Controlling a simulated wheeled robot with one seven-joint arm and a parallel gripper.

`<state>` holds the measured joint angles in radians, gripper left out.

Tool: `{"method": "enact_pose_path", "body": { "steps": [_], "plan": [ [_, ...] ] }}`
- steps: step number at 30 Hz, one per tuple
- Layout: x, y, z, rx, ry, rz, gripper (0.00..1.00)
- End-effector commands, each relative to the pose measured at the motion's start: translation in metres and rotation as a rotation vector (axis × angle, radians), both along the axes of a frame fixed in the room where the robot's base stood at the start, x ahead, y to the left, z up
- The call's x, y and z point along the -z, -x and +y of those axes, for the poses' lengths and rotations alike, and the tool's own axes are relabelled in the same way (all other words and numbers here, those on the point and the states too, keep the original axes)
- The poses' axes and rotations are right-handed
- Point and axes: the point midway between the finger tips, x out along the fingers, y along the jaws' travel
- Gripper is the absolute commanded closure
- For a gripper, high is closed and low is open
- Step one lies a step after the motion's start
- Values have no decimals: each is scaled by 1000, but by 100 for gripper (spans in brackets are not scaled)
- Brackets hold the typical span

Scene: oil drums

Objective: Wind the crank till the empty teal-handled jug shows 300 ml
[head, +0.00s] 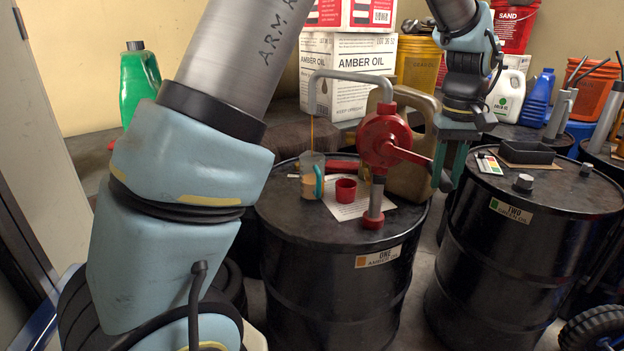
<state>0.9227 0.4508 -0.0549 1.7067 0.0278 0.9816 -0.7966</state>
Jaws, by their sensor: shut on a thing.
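The clear jug with a teal handle (319,183) stands on the drum marked ONE, AMBER OIL (345,270). Amber liquid shows in its lower part; its scale is too small to read. A thin amber stream (313,132) falls from the grey spout (345,77) into the jug. The red rotary pump (383,138) stands on the drum. Its red crank (408,155) reaches right and slightly down to a dark grip (442,182). My gripper (447,172) points down, shut on the crank grip, which its fingers partly hide.
A tan can (412,150) stands behind the pump. Drum TWO (520,235) is to the right, with a dark tray (527,152) on top. Amber oil boxes (345,75) are stacked behind.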

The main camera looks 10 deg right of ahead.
Motion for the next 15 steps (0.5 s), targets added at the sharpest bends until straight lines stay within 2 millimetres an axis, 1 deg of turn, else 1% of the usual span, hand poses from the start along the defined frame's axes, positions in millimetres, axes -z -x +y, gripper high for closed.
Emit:
{"method": "enact_pose_path", "body": {
  "steps": [1, 3, 7, 9, 15],
  "plan": [
    [9, 2, 0, 3, 5, 2, 100],
    [20, 1, 5, 4, 4, 2, 100],
    [39, -1, 17, 2, 2, 2, 100],
    [42, -2, 20, 2, 2, 2, 100],
    [40, -2, 20, 3, 0, 3, 100]
  ]
}}
